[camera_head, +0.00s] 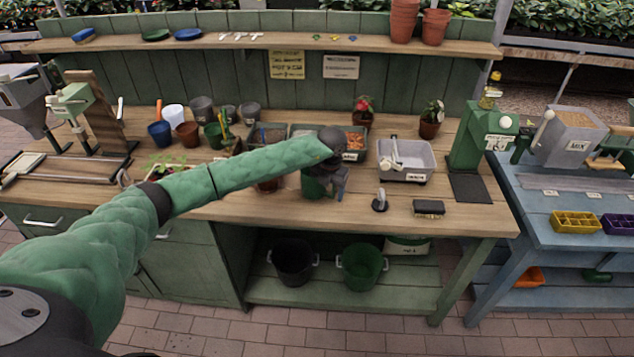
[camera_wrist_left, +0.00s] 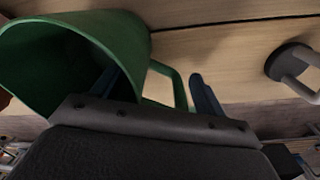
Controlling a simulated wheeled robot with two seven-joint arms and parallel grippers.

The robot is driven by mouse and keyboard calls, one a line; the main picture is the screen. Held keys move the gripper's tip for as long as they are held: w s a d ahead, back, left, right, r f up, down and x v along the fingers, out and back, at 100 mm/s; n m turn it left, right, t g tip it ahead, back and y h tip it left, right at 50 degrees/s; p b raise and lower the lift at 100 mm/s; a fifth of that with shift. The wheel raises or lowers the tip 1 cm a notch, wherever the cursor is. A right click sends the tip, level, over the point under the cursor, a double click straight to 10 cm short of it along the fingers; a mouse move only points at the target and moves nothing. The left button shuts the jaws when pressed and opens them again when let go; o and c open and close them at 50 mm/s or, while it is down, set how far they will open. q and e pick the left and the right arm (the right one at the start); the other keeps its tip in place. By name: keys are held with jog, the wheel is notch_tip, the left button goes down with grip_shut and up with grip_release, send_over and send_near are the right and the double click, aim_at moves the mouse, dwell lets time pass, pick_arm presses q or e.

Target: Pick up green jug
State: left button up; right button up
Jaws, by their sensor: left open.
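The green jug (camera_head: 313,187) stands on the wooden bench, partly hidden behind my left gripper and forearm in the head view. In the left wrist view the green jug (camera_wrist_left: 130,35) fills the upper left, with its open mouth to the left and its handle to the right. My left gripper (camera_head: 338,186) is at the jug's right side. In the left wrist view its fingers (camera_wrist_left: 153,73) are apart; one overlaps the jug's body and mouth, the other is just right of the handle. The handle shows between the fingers. My right gripper is not in view.
A stamp-like tool with a dark round base (camera_head: 380,201) and a brush (camera_head: 429,208) lie to the right. A grey tub (camera_head: 406,172) and trays stand behind. Several pots and cups, including a blue cup (camera_head: 160,133), stand back left. The bench front edge is close.

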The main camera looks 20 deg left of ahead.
pick_arm(q)
jog(key=c, duration=1.4)
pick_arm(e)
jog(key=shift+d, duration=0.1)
pick_arm(q)
jog(key=shift+r, duration=0.15)
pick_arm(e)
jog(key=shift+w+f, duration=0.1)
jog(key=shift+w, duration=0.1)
